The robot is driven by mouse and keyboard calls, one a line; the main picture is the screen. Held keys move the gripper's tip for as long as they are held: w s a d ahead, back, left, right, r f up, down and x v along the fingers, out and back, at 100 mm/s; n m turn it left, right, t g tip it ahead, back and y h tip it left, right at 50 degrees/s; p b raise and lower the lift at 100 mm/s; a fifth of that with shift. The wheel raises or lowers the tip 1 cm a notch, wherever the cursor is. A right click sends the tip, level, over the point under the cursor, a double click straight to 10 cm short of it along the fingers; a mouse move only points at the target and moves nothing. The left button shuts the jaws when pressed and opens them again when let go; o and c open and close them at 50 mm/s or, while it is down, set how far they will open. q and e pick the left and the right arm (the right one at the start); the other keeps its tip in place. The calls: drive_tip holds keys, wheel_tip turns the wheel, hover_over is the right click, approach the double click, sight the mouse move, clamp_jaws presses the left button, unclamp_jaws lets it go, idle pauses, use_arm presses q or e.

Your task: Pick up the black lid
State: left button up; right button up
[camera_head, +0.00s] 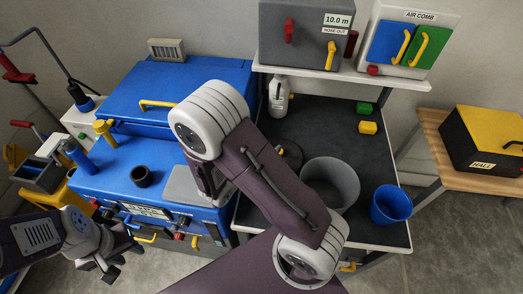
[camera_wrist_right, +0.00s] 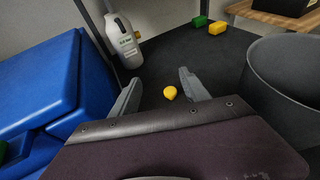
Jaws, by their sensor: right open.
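A round black lid (camera_head: 293,157) lies on the dark worktop in the head view, left of the grey bin and partly hidden by my right arm. In the right wrist view, a small yellow knob (camera_wrist_right: 170,92) shows beyond the gripper's base, between the fingers; the dark disc around it blends into the mat. My right gripper (camera_wrist_right: 159,76) is open with nothing between its fingers; whether it touches the knob is unclear. In the head view my right arm hides its fingers. My left gripper (camera_head: 118,262) is open and empty at the lower left, away from the lid.
A grey bin (camera_head: 331,181) and blue cup (camera_head: 390,204) stand right of the lid. A white bottle (camera_head: 278,97) stands behind it. Green (camera_head: 364,108) and yellow (camera_head: 368,128) blocks lie at the back right. A blue machine (camera_head: 140,180) is at the left.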

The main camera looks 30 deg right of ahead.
drive_tip(key=s, duration=0.2)
drive_tip(key=b, duration=0.2)
approach(279, 154)
drive_tip(key=shift+w+d+f, duration=0.25)
drive_tip(key=shift+w+d, duration=0.3)
drive_tip(key=shift+d, duration=0.05)
drive_tip(key=shift+w+d+f, duration=0.25)
drive_tip(key=shift+w+d, duration=0.25)
drive_tip(key=shift+d, duration=0.05)
drive_tip(key=shift+w+d+f, duration=0.1)
drive_tip(key=shift+d, duration=0.3)
drive_tip(key=x, duration=0.6)
drive_tip(key=shift+a, duration=0.15)
drive_tip(key=shift+c, duration=0.9)
use_arm(q)
drive_tip(key=shift+s+d+f, duration=0.15)
drive_tip(key=shift+s+f, duration=0.1)
drive_tip(key=shift+f, duration=0.25)
drive_tip(key=shift+s+d+f, duration=0.1)
drive_tip(key=shift+s+f, duration=0.15)
drive_tip(key=shift+f, duration=0.25)
use_arm(e)
clamp_jaws()
